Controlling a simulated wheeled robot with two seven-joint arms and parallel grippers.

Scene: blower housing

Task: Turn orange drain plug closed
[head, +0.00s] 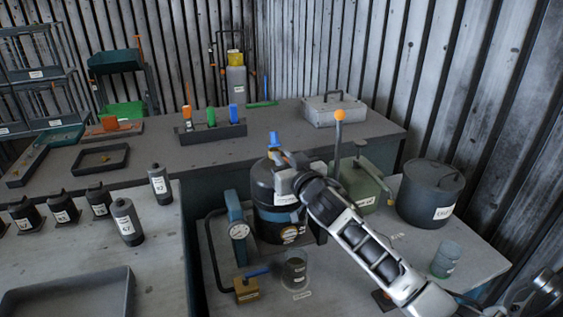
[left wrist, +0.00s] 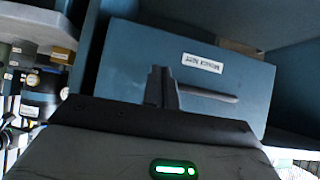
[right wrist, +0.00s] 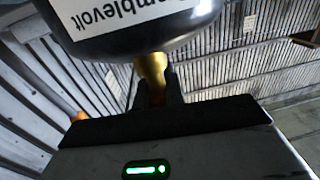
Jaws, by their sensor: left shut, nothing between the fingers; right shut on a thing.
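In the right wrist view, a dark round housing (right wrist: 130,28) with a white label fills the top, and a brass fitting (right wrist: 152,68) sticks out from it. My right gripper (right wrist: 157,88) is shut at the end of this fitting. A small orange-brown part, which looks like the drain plug (right wrist: 157,98), shows between the fingers, mostly hidden. In the head view my right gripper (head: 283,165) is over the top of the black vessel (head: 266,192), beside a blue handle (head: 274,140). My left gripper (left wrist: 162,86) is shut and empty, outside the head view, in front of a blue labelled panel (left wrist: 205,65).
A lever with an orange ball (head: 339,115) and a green box (head: 362,185) stand right of the vessel. A gauge (head: 239,231), a glass jar (head: 295,268) and a blue-handled valve (head: 248,287) are in front. A lidded dark pot (head: 430,194) is at right.

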